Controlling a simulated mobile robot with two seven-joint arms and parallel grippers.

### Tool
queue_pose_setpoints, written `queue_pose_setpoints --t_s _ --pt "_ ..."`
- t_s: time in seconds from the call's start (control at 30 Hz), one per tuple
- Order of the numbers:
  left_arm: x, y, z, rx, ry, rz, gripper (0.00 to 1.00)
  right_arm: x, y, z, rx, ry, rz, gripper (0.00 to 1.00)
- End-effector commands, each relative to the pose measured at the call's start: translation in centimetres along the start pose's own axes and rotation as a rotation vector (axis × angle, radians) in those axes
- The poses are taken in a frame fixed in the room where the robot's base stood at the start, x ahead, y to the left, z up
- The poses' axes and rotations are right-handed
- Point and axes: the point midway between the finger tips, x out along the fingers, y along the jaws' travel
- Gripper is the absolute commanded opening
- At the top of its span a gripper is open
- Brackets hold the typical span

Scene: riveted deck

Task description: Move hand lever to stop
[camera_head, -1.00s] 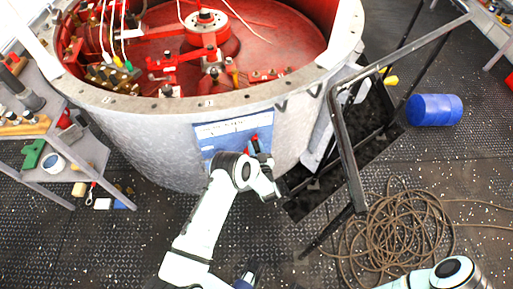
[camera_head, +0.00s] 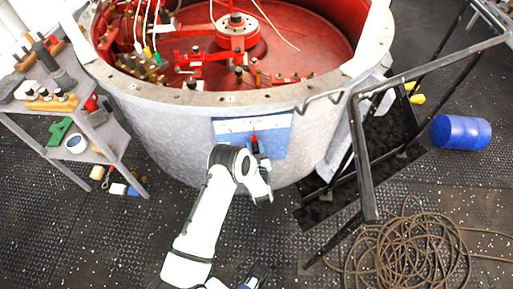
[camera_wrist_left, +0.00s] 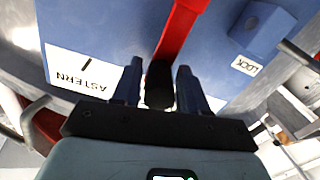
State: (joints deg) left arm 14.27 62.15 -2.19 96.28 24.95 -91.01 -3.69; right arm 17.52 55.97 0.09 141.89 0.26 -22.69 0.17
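The hand lever (camera_head: 254,139) stands against a blue panel (camera_head: 224,142) on the side of the big grey drum. The left wrist view shows its red bar (camera_wrist_left: 178,30) and black grip (camera_wrist_left: 160,85). No stop mark is readable.
A black metal rail frame (camera_head: 362,160) stands right of the drum, with coiled brown hose (camera_head: 410,255) on the deck below. A blue cylinder (camera_head: 461,132) lies at far right. A grey shelf (camera_head: 100,150) with tools stands at left.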

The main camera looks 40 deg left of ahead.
Motion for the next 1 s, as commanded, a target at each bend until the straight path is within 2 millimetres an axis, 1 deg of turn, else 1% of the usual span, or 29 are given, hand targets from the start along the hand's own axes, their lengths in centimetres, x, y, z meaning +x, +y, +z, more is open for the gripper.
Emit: queue_pose_setpoints --t_s 0.33,0.47,0.57,0.8,0.9,1.0 --pt "-0.1 0.1 0.0 0.003 0.000 0.003 0.54 0.0 0.0 0.0 0.000 0.000 0.000 0.54" --pt "-1.3 0.2 0.1 0.002 -0.002 0.004 0.54 0.0 0.0 0.0 0.000 0.000 0.000 0.54" --pt "-3.1 0.1 0.1 0.004 -0.003 0.004 0.54 0.0 0.0 0.0 0.000 0.000 0.000 0.54" --pt "-8.6 0.1 0.1 0.005 -0.005 0.005 0.54 0.0 0.0 0.0 0.000 0.000 0.000 0.54" --pt "-10.6 0.1 0.1 0.004 -0.004 0.004 0.54 0.0 0.0 0.0 0.000 0.000 0.000 0.54" --pt "-12.0 0.1 0.1 0.003 -0.003 0.003 0.54 0.1 0.0 0.0 0.000 0.001 0.000 0.54"
